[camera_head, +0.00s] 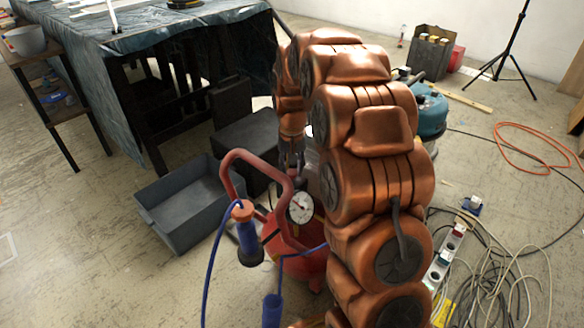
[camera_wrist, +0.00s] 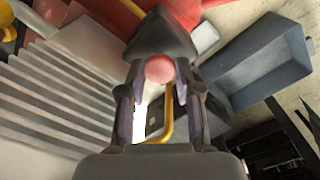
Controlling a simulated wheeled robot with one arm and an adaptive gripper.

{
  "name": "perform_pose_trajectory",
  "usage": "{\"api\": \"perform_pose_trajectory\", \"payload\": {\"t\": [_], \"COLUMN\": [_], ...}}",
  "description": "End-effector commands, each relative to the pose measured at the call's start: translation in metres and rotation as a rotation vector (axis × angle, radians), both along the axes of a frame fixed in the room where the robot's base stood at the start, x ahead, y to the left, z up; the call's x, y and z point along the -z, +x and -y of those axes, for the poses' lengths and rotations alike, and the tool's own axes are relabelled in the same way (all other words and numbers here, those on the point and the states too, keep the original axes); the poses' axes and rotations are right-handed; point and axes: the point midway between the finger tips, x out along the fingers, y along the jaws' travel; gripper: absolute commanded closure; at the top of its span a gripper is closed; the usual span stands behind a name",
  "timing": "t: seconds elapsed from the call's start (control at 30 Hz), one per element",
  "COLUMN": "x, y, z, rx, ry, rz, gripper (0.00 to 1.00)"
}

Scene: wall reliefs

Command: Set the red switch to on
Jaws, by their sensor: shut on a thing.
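The red switch (camera_wrist: 159,69) is a round, pinkish-red knob at the lower end of a dark grey housing (camera_wrist: 160,38) in the wrist view. My gripper (camera_wrist: 160,82) has its two fingertips on either side of the knob and is shut on it. In the head view my gripper (camera_head: 291,160) reaches down to the red compressor (camera_head: 305,265), behind its pressure gauge (camera_head: 300,207). The switch is hidden there by my gripper and arm. I cannot tell the switch's setting.
A ribbed grey block (camera_wrist: 50,95) and a brass pipe (camera_wrist: 166,122) are close to my gripper. The compressor's red handle (camera_head: 232,158) and blue hose (camera_head: 214,255) stand in front. A grey crate (camera_head: 165,228) lies left; cables (camera_head: 495,285) clutter the floor right.

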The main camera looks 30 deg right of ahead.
Motion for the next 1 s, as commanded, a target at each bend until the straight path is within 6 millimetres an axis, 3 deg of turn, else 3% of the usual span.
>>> {"api": "perform_pose_trajectory", "payload": {"t": [0.3, 0.67, 0.7, 0.9, 1.0], "x": [-0.017, -0.018, -0.018, -0.017, -0.017], "y": [0.0, 0.0, 0.0, 0.0, 0.0], "z": [0.0, 0.001, 0.001, 0.0, 0.0], "rx": [0.0, 0.0, 0.0, 0.0, 0.0], "ry": [0.0, -0.001, -0.001, -0.001, 0.0], "rz": [0.001, 0.003, 0.003, 0.002, 0.001], "gripper": [1.0, 1.0, 0.64, 0.43, 0.41]}}
